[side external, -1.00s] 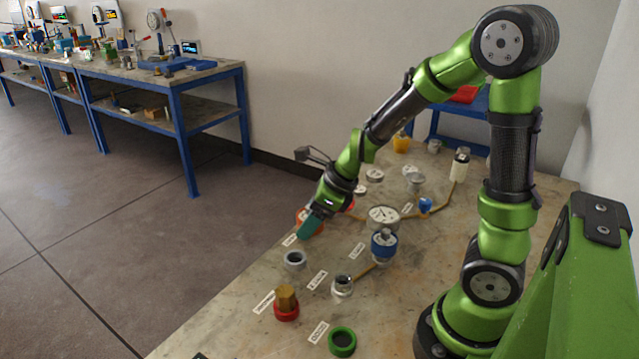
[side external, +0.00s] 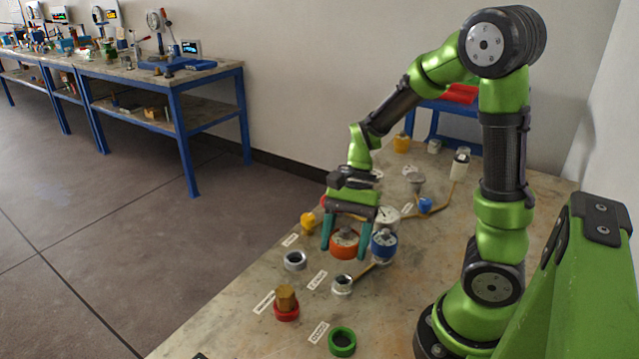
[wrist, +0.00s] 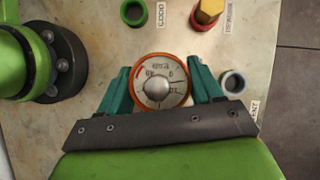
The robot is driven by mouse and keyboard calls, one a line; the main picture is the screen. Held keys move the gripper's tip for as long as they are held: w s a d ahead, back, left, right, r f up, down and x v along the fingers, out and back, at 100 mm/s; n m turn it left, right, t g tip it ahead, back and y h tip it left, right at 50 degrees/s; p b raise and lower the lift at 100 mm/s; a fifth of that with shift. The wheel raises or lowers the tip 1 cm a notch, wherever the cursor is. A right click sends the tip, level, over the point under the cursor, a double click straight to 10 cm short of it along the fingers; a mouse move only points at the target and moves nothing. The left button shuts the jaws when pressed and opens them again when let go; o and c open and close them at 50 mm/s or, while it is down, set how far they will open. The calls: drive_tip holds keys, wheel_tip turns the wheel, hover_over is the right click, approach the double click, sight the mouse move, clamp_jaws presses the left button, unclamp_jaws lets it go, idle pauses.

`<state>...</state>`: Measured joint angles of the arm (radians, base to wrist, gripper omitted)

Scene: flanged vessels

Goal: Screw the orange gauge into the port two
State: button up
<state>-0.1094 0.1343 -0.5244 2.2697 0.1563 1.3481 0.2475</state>
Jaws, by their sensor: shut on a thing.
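My gripper (side external: 346,248) is shut on the orange gauge (side external: 344,246), with one teal finger on each side of its rim. The gauge's dial faces up in the wrist view (wrist: 160,82), its silver knob in the middle. It is held above the bench, near a silver-collared port (side external: 342,286) and a blue-collared fitting (side external: 384,245). In the wrist view the silver-collared port does not show. A grey open ring port (side external: 295,260) stands to the left and also shows in the wrist view (wrist: 232,83). I cannot read which label marks port two.
A red-collared port with a brass plug (side external: 286,303) and a green ring (side external: 342,341) stand at the front. A white dial gauge (side external: 386,216), blue valve (side external: 424,205) and piping lie behind. A yellow fitting (side external: 308,220) stands left.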

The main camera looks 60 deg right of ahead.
sight(344, 260)
drive_tip(key=shift+f, duration=2.5)
drive_tip(key=shift+f, duration=0.2)
drive_tip(key=shift+f, duration=0.95)
drive_tip(key=m+t, duration=0.1)
drive_tip(key=m, duration=0.1)
drive_tip(key=m+t, duration=0.1)
drive_tip(key=m, duration=0.2)
drive_tip(key=shift+t, duration=0.4)
drive_tip(key=o, duration=1.3)
